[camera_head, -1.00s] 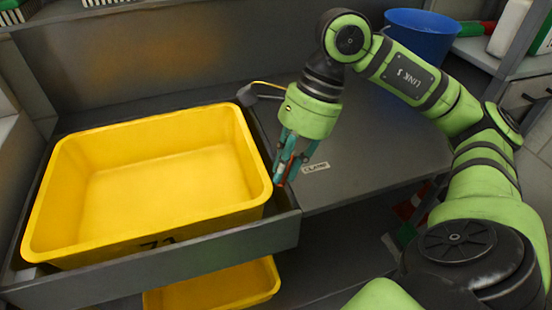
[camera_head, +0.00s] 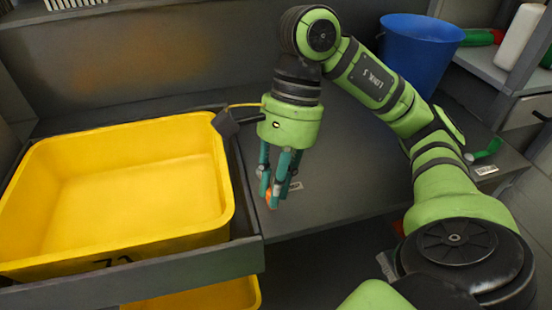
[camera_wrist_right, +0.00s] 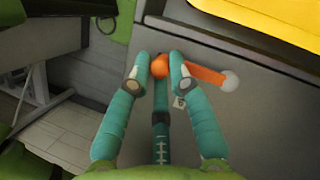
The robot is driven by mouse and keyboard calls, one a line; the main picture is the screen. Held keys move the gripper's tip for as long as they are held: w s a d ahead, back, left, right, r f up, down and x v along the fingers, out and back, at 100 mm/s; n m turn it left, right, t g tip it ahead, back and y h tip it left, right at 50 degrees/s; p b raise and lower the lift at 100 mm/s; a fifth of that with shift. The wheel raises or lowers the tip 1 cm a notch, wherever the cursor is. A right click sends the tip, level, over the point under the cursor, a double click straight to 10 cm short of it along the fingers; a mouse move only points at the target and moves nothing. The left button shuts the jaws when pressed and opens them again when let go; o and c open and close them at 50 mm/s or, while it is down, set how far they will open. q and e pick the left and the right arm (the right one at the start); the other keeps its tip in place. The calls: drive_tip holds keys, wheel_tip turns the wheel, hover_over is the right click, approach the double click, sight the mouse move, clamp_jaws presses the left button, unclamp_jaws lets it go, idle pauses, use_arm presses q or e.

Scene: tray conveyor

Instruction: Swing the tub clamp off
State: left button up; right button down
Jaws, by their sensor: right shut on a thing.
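The yellow tub (camera_head: 120,235) sits in a grey tray (camera_head: 200,268) at the left; its edge also shows at the upper right of the wrist view (camera_wrist_right: 280,18). The clamp is an orange lever (camera_wrist_right: 205,76) with a round orange knob and a pale round end. Only a bit of orange (camera_head: 272,197) shows in the head view, beside the tray. My right gripper (camera_head: 275,197) points down there, its fingers shut around the knob end. In the wrist view, the lever runs right from my right fingertips (camera_wrist_right: 160,68). My left gripper is out of view.
A small label (camera_head: 293,187) lies on the grey bench (camera_head: 350,180) beside the gripper. A blue bin (camera_head: 418,55) stands behind my arm. A green handle (camera_head: 485,150) is at the bench's right end. A second yellow tub (camera_head: 195,297) is underneath. The bench right of the gripper is clear.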

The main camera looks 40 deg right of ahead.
drive_tip(key=shift+r, duration=0.15)
drive_tip(key=c, duration=1.2)
unclamp_jaws()
drive_tip(key=shift+v, duration=5.95)
drive_tip(key=shift+a+r, duration=0.1)
